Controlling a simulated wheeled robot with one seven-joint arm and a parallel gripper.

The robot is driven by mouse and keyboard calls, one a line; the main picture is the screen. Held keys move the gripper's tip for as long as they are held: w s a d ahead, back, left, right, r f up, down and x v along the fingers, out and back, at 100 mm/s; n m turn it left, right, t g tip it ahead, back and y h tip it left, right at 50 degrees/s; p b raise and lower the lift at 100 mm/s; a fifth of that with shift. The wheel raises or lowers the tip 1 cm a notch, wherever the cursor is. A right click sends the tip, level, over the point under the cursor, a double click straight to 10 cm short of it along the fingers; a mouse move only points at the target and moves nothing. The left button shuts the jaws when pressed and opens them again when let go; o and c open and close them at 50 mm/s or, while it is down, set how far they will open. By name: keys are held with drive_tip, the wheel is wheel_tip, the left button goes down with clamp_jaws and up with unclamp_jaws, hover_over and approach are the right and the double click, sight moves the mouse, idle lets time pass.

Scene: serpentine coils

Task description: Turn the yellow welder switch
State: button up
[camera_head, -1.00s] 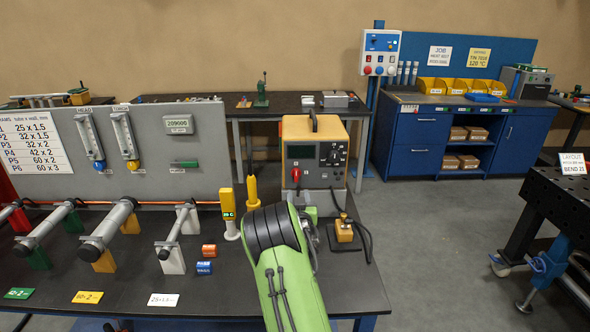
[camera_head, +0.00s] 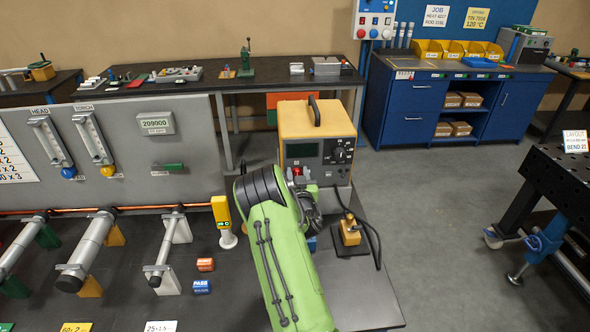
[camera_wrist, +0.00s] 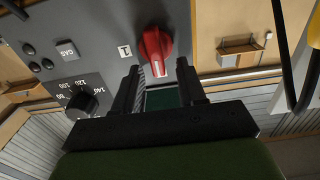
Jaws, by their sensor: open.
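The yellow welder (camera_head: 317,122) stands on the dark bench in the head view, with a grey front panel. Its red switch (camera_head: 297,172) is low on the panel, just above my wrist. My arm hides the fingers in the head view.
A black dial (camera_wrist: 82,103) and a "GAS" label (camera_wrist: 66,51) are left of the fingers. A yellow foot pedal (camera_head: 349,232) with a black cable lies right of my arm. A yellow-topped post (camera_head: 222,212) and small blocks (camera_head: 204,265) stand to the left.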

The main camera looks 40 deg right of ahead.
drive_tip(key=shift+s, duration=0.15)
clamp_jaws()
drive_tip(key=shift+f, duration=0.1)
drive_tip(key=m+b, duration=0.2)
drive_tip(key=m, duration=0.1)
drive_tip(key=m+b, duration=0.1)
drive_tip(key=b, duration=0.1)
drive_tip(key=shift+s+d+f+m, duration=0.2)
drive_tip(key=shift+d+f+m, duration=0.05)
drive_tip(key=shift+d+m, duration=0.15)
drive_tip(key=m+b, duration=0.4)
drive_tip(key=b, duration=0.1)
drive_tip(key=f+m+b, duration=0.1)
drive_tip(key=m+b, duration=0.3)
drive_tip(key=b, duration=0.1)
drive_tip(key=d+m+b, duration=0.1)
drive_tip(key=m+b, duration=0.4)
drive_tip(key=b, duration=0.1)
drive_tip(key=shift+s+f, duration=0.4)
